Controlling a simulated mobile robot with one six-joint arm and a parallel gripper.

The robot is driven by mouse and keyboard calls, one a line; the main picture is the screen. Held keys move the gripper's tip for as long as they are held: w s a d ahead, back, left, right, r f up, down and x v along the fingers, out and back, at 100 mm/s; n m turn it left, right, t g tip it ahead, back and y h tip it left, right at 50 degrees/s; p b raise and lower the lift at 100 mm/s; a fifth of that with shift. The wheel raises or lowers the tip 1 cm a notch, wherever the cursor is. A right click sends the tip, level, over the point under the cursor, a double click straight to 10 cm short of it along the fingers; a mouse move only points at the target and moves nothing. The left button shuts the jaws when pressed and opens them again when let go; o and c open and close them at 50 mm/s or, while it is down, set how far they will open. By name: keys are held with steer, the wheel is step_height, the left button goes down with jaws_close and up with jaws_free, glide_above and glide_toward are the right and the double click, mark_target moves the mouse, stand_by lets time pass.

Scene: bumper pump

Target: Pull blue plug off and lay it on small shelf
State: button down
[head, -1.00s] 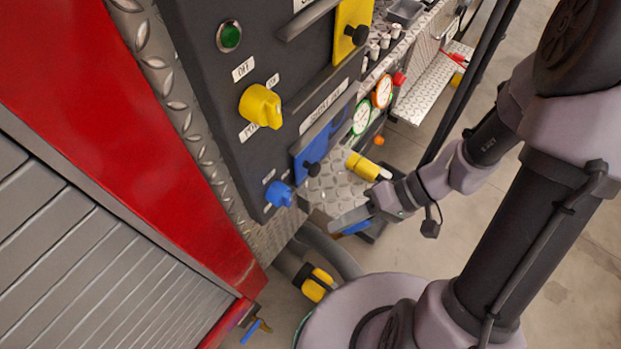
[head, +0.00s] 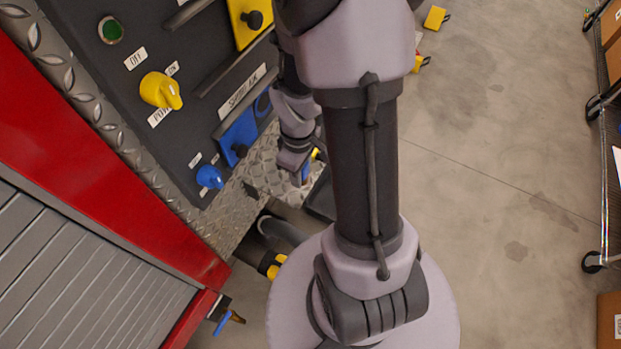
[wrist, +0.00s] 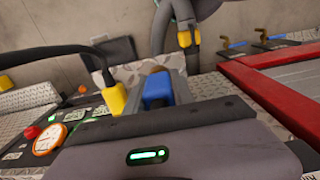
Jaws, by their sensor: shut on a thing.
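My gripper (wrist: 160,92) is shut on the blue plug (wrist: 158,90), which shows between the grey fingers in the wrist view. A bit of the blue plug (head: 305,172) also shows at the gripper's end in the head view, partly hidden by my arm. The small diamond-plate shelf (head: 262,172) juts out below the dark panel, just left of the gripper. A part of diamond plate (wrist: 130,70) shows behind the plug in the wrist view. I cannot tell whether the plug touches the shelf.
A yellow plug (wrist: 117,97) on a black cable stands left of the blue plug. The panel carries a yellow knob (head: 160,90), a blue knob (head: 209,177) and a blue cover (head: 238,138). Open floor (head: 500,150) lies to the right.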

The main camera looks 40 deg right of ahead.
steer(key=b, duration=0.1)
glide_above(283, 182)
steer(key=shift+f, duration=0.9)
step_height(283, 182, down, 3)
steer(key=shift+w+r+b, duration=0.1)
steer(key=shift+r+b, duration=0.1)
steer(key=shift+b, duration=0.9)
steer(key=shift+f+b, duration=0.35)
steer(key=shift+f, duration=0.1)
steer(key=c, duration=1)
jaws_free()
